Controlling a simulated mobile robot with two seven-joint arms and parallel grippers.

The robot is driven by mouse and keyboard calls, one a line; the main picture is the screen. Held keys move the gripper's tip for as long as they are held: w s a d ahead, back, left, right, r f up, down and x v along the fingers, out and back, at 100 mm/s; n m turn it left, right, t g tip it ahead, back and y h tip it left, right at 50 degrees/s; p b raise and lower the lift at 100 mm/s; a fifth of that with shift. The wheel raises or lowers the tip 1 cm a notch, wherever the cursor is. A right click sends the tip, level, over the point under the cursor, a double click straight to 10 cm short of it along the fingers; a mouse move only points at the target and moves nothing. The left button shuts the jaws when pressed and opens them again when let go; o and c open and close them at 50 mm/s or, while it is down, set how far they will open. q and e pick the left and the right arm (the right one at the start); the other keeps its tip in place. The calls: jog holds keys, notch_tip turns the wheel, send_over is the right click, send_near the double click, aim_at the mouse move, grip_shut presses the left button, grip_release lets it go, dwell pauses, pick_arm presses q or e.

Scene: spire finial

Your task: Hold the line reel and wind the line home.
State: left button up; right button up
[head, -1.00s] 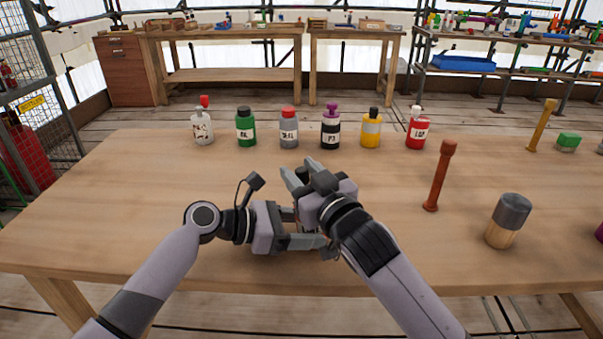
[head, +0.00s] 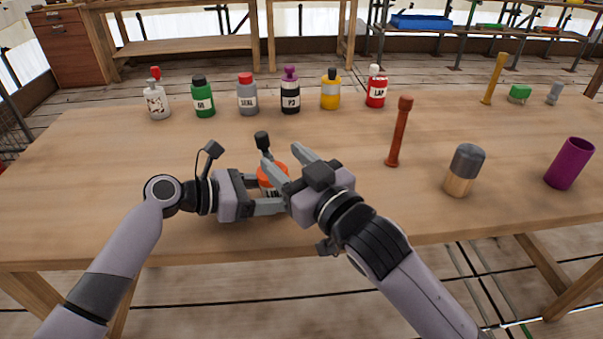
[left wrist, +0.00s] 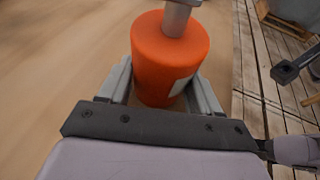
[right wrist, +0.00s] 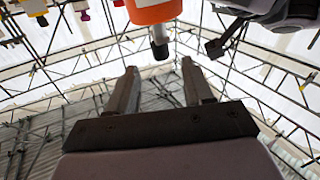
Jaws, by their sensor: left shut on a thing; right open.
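The line reel (head: 272,173) is an orange cylinder with a pale label and a dark-knobbed crank (head: 262,140) on top. My left gripper (head: 270,192) is shut on its body, above the near part of the table. In the left wrist view the orange reel (left wrist: 170,55) sits between the fingers, with the grey crank post (left wrist: 177,18) at its top. My right gripper (head: 287,157) is open and empty beside the reel, partly covering it in the head view. In the right wrist view the reel (right wrist: 152,12) and its crank end (right wrist: 159,48) are beyond the open fingertips, not between them.
Several labelled bottles stand along the back of the wooden table (head: 90,200), including a red one (head: 376,90). To the right are a brown upright rod (head: 399,132), a grey-topped wooden cylinder (head: 464,170) and a purple tube (head: 569,163). The left tabletop is clear.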

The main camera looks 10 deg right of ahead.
jog(key=shift+v, duration=1.85)
jog(key=shift+w, duration=0.1)
jog(key=c, duration=0.8)
jog(key=shift+w+a+r, duration=0.15)
jog(key=shift+w+a, duration=0.1)
jog(key=shift+a, duration=0.1)
grip_shut()
jog(key=w+a+r+g+h, duration=0.2)
jog(key=w+a+r+g, duration=0.3)
jog(key=w+a+g, duration=0.55)
jog(key=s+d+r+m+g+h, duration=0.1)
jog(key=s+d+r+g+h, duration=0.1)
jog(key=s+d+r+h, duration=0.25)
jog(key=shift+t+h, duration=0.25)
jog(key=shift+w+a+f, duration=0.1)
jog(key=shift+w+f, duration=0.05)
jog(key=shift+f, duration=1.2)
jog(key=shift+w+f, duration=0.15)
jog(key=shift+f, duration=1.25)
jog(key=shift+f, duration=0.1)
